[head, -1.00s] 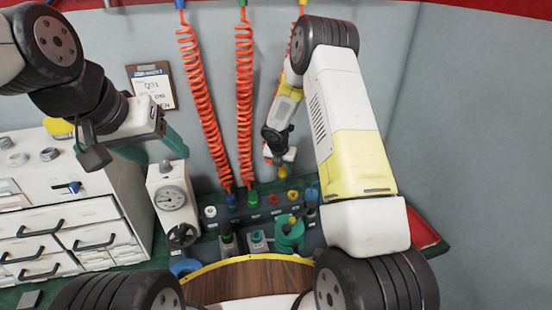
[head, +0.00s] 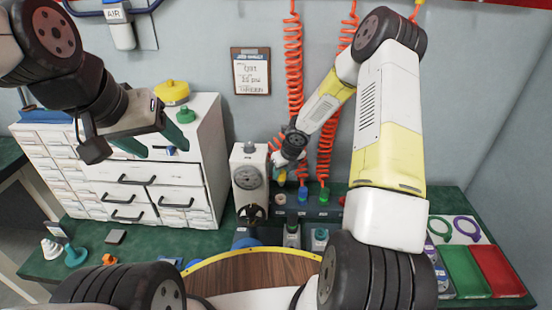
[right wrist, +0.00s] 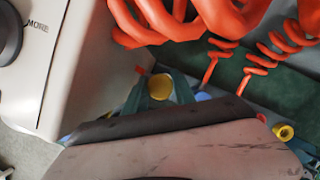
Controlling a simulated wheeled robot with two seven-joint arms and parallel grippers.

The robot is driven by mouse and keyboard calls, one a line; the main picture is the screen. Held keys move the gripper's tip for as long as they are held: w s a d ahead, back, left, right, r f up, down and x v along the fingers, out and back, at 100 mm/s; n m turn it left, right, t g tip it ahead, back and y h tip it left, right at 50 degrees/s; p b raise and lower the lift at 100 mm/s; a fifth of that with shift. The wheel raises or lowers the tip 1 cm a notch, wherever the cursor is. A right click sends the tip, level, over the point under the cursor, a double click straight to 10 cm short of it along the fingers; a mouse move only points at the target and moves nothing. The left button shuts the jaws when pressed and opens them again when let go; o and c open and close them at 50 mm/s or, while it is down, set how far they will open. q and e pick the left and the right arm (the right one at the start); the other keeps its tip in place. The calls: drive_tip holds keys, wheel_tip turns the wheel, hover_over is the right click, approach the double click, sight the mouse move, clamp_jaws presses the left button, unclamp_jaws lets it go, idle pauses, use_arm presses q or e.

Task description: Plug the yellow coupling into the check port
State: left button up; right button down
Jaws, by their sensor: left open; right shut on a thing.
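The yellow coupling (right wrist: 160,86) is held between the teal fingertips of my right gripper (right wrist: 160,92). In the head view the right gripper (head: 284,172) is small and partly hidden by its own wrist, with a bit of yellow below it. It is above the left end of the dark port block (head: 315,212), close to the right side of the gauge box (head: 249,158). A pale round port (head: 280,198) lies just below the coupling; I cannot tell whether it is the check port. My left gripper (head: 140,150) is open and empty, in front of the white drawer cabinet.
Blue (head: 303,194) and green (head: 324,193) fittings with orange coiled hoses stand on the block. The drawer cabinet (head: 150,180) is at left. Green (head: 465,270) and red (head: 497,270) trays lie at right. The wrist view also shows a yellow ring (right wrist: 284,132).

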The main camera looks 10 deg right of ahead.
sight(282, 185)
drive_tip(key=shift+a+f, duration=0.25)
drive_tip(key=shift+f, duration=0.65)
drive_tip(key=shift+s+f, duration=0.1)
drive_tip(key=shift+f, duration=1.2)
drive_tip(key=shift+d+f, duration=0.2)
drive_tip(key=shift+f, duration=0.3)
drive_tip(key=shift+f, duration=1.4)
drive_tip(key=c, duration=0.9)
unclamp_jaws()
drive_tip(key=shift+c, duration=0.2)
